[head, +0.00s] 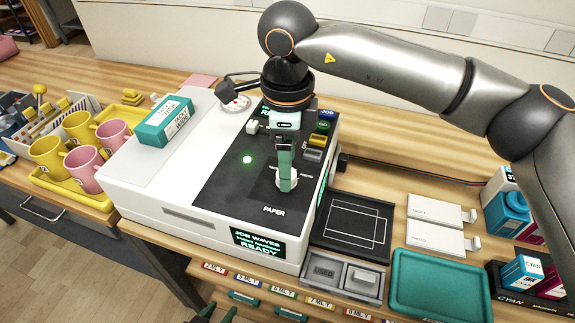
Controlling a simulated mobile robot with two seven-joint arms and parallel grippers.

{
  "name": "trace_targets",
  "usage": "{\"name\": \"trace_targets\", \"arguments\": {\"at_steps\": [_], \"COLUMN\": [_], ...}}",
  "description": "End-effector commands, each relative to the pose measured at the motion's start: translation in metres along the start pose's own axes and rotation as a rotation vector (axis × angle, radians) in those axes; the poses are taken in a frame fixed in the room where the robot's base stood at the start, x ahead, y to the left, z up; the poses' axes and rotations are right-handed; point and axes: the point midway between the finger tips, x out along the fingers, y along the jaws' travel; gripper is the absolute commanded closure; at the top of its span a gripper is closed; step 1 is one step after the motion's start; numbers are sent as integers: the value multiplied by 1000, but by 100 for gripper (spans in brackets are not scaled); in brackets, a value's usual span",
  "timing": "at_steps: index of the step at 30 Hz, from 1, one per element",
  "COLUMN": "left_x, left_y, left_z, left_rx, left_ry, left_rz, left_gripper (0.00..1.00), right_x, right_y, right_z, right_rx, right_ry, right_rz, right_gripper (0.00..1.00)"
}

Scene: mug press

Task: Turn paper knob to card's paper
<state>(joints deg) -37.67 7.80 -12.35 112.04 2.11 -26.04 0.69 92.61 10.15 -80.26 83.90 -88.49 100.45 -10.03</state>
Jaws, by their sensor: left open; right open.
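The paper knob (291,184) is a pale knob on the black top panel of the white press (175,205), just above the printed word PAPER. My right gripper (286,186) points down at the knob, its teal fingers partly covering it. It is open; whether the fingers touch the knob is unclear. The knob's pointer and setting are too small to read. My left gripper (215,316) is open and empty at the bottom edge, only its dark green tips showing. I cannot pick out the job card for certain.
The press display (258,243) reads READY. A teal and white box (165,122) sits on the press. Yellow and pink mugs (84,168) stand at the left. A dark outlined mat (349,224), grey bins (343,275) and a green tray (440,285) lie to the right.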

Motion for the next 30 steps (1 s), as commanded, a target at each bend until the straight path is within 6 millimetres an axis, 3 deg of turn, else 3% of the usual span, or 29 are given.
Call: {"name": "trace_targets", "arguments": {"at_steps": [9,15,30], "left_x": [-1,-2,-2], "left_y": [0,0,-1], "left_z": [-1,-2,-1], "left_rx": [0,0,1], "left_ry": [0,1,1], "left_rz": [0,-1,-3], "left_gripper": [50,50,50], "right_x": [-71,-99,-107], "right_y": [0,0,0], "right_z": [1,0,0], "right_rx": [0,1,-1], "right_ry": [-3,-1,-1], "right_rz": [-4,-2,-1], "right_gripper": [26,26,26]}}
